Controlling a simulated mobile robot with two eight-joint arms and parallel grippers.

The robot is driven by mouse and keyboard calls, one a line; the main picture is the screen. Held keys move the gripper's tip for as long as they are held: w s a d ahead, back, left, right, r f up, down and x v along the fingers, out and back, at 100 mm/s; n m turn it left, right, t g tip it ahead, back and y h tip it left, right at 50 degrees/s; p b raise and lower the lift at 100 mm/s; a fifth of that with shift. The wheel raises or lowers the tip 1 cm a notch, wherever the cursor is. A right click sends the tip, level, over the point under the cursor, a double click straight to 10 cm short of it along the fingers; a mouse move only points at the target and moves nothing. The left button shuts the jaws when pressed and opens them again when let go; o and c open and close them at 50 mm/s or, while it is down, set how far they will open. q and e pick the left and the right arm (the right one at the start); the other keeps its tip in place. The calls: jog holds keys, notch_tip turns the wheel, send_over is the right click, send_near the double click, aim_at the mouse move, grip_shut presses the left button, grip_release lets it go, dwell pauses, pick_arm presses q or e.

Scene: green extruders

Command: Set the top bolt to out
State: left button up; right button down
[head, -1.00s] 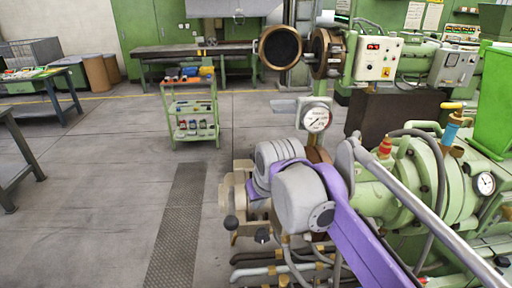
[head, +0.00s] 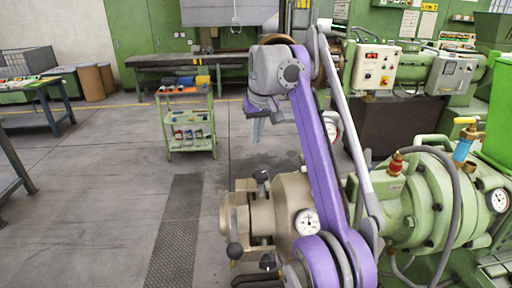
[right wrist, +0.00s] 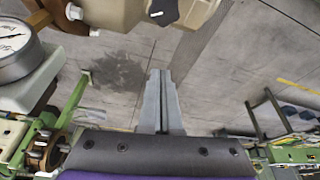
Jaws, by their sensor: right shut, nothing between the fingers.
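The beige extruder head (head: 290,195) shows in the middle of the head view, partly hidden by my right arm. I cannot tell how far the top bolt is in or out. My right gripper (head: 257,138) hangs above the head, apart from the bolt, pointing down and shut with nothing in it. My left gripper is out of view.
A dial gauge (head: 307,222) is on the beige head, close to my right arm. The green extruder body (head: 425,200) fills the right side. A green cart (head: 190,125) with small items stands farther back. The floor left of the head is open.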

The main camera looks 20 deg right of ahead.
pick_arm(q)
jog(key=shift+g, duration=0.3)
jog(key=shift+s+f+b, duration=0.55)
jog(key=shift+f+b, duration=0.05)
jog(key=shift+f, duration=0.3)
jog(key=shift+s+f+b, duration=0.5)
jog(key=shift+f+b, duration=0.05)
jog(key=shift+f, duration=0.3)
pick_arm(e)
notch_tip(320, 180, down, 9)
jog(key=shift+s, duration=0.45)
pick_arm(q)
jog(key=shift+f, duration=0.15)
pick_arm(e)
jog(key=shift+s+a, duration=0.1)
jog(key=shift+s, duration=0.05)
